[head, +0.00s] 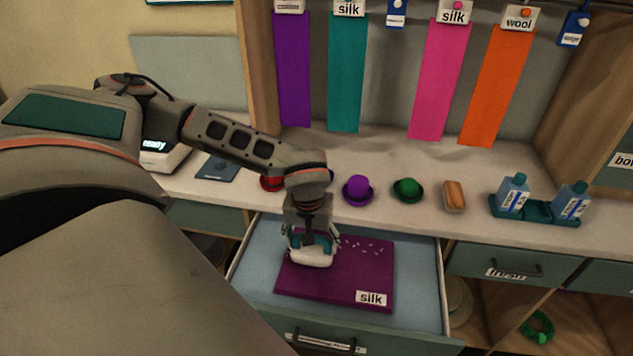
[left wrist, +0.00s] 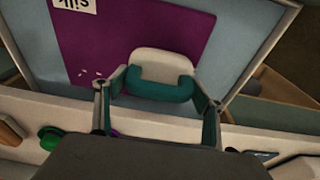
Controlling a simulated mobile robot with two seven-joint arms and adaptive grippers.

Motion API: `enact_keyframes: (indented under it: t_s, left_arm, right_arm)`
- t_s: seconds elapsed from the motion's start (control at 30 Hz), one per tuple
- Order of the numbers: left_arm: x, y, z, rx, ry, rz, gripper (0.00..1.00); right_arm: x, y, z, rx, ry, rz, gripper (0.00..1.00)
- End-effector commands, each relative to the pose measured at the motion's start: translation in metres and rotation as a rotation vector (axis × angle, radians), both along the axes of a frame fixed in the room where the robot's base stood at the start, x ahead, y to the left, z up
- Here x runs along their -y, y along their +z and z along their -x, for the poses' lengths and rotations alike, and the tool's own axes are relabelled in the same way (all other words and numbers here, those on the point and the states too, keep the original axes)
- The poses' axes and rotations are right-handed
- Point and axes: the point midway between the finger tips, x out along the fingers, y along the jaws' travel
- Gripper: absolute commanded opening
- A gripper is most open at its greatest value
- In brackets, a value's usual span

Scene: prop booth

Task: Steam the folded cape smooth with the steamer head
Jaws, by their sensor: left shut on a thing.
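The folded cape (head: 340,285) is a flat purple square with a "silk" label at its front right corner, lying in an open drawer. It also shows in the left wrist view (left wrist: 110,35). Several short white marks lie on its back right part. My left gripper (head: 311,243) is shut on the steamer head (head: 312,257), white with a teal part, and holds it over the cape's back left part. The steamer head also shows between the fingers in the left wrist view (left wrist: 160,68). I cannot tell whether it touches the cape. My right gripper is not in view.
The open drawer (head: 415,300) has raised walls around the cape. On the counter behind stand a purple hat (head: 357,189), a green hat (head: 407,190), a brush (head: 453,196) and two blue bottles in a teal tray (head: 536,211). Coloured cloth strips hang above.

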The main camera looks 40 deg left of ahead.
Motion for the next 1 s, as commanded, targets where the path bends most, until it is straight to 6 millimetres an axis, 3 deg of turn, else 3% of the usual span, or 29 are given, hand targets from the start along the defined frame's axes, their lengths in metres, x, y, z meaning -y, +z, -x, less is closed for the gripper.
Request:
enact_keyframes:
  t_s: [0.5, 1.0]
  left_arm:
    - [-0.019, 0.001, 0.011, 0.001, 0.001, 0.000, 0.29]
    - [-0.024, 0.001, 0.014, 0.001, 0.000, 0.000, 0.29]
  right_arm:
    - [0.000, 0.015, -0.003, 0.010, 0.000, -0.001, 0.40]
    - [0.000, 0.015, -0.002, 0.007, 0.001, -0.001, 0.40]
